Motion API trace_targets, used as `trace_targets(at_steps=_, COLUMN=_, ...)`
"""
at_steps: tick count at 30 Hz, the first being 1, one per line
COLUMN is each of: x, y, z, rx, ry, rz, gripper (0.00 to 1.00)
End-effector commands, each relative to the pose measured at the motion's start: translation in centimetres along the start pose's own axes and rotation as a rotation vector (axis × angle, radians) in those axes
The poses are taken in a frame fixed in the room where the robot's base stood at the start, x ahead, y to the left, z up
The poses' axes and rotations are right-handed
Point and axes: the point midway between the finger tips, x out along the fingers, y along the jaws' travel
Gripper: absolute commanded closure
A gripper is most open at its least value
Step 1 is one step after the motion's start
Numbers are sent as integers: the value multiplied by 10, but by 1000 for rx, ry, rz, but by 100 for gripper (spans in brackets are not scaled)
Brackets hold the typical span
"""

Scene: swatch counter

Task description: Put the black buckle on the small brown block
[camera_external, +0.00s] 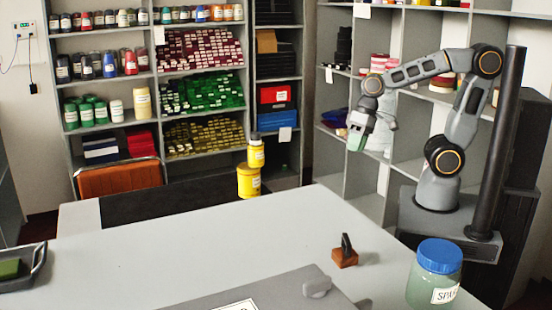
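The small brown block (343,258) sits on the grey counter, right of the middle. A small upright black piece (347,242), which looks like the black buckle, stands on top of the block and appears to touch it. It is too small to tell its exact seating. My gripper (357,138) is raised well above and behind the counter, pointing down, apart from the block and buckle. Its tip looks pale green and grey. Whether its fingers are apart is too small to tell.
A jar with a blue lid (438,256) stands right of the block. A grey case with a label (262,292) lies at the front edge. A dark tray (37,262) is at far left. Yellow bottles (249,180) stand at the back. The counter's left-middle is clear.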

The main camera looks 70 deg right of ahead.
Motion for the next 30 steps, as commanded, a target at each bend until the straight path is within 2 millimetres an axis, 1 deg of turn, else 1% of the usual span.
trace_targets(at_steps=1, x=-8, y=23, z=0, rx=-60, ry=57, rz=55, gripper=64)
trace_targets(at_steps=3, x=-17, y=49, z=1, rx=-145, ry=111, rz=134, gripper=64)
trace_targets(at_steps=6, x=-25, y=74, z=3, rx=-232, ry=154, rz=218, gripper=64)
trace_targets(at_steps=9, x=-30, y=87, z=4, rx=-278, ry=174, rz=266, gripper=64)
trace_targets(at_steps=13, x=-31, y=91, z=4, rx=-296, ry=178, rz=285, gripper=64)
trace_targets(at_steps=30, x=-30, y=90, z=4, rx=-294, ry=177, rz=282, gripper=64)
